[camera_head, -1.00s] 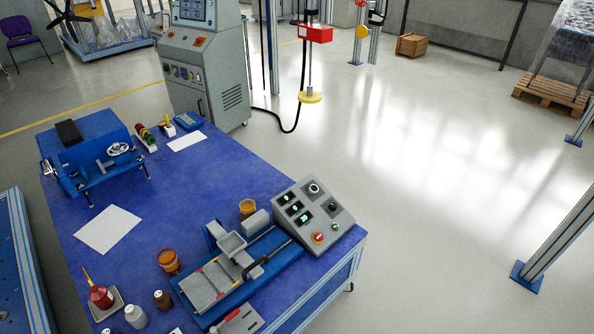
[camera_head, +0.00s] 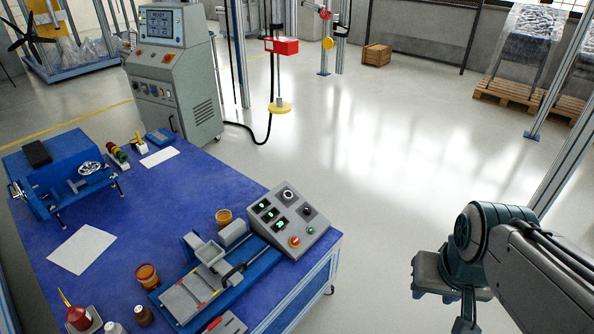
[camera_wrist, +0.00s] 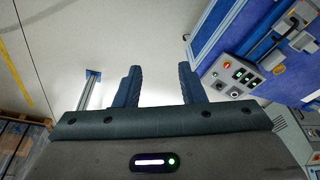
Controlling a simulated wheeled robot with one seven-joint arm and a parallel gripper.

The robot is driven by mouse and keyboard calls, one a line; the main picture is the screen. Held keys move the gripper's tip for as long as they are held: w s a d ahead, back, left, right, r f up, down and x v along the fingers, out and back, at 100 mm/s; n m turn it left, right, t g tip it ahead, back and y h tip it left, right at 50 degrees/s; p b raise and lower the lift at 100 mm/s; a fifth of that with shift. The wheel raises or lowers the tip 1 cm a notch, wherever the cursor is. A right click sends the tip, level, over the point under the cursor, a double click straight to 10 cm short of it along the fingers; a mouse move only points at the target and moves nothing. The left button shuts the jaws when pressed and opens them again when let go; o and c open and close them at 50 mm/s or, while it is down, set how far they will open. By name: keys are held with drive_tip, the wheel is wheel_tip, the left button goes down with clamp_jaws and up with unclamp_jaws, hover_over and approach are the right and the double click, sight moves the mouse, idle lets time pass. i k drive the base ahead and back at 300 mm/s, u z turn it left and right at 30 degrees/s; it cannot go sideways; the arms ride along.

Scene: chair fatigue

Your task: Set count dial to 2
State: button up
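A grey sloped control box (camera_head: 283,238) sits on the blue table's near right corner. It has two round dials, one at its top (camera_head: 288,195) and one on its right (camera_head: 307,210), several green-lit displays, and a red button (camera_head: 295,241). Dial labels and settings are too small to read, so I cannot tell which is the count dial. The box also shows in the wrist view (camera_wrist: 232,76), to the right of my gripper. My gripper (camera_wrist: 158,88) is open and empty, its two fingers apart over the floor. In the head view my arm is at right, away from the box.
The blue table (camera_head: 170,215) holds a blue clamp rig (camera_head: 215,270), a blue machine (camera_head: 60,165), jars and bottles. A grey cabinet (camera_head: 175,85) stands behind it. A metal post (camera_head: 570,130) with a blue foot stands at right. The floor between table and arm is clear.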

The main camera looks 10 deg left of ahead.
sight(287, 195)
drive_tip(key=i, duration=1.5)
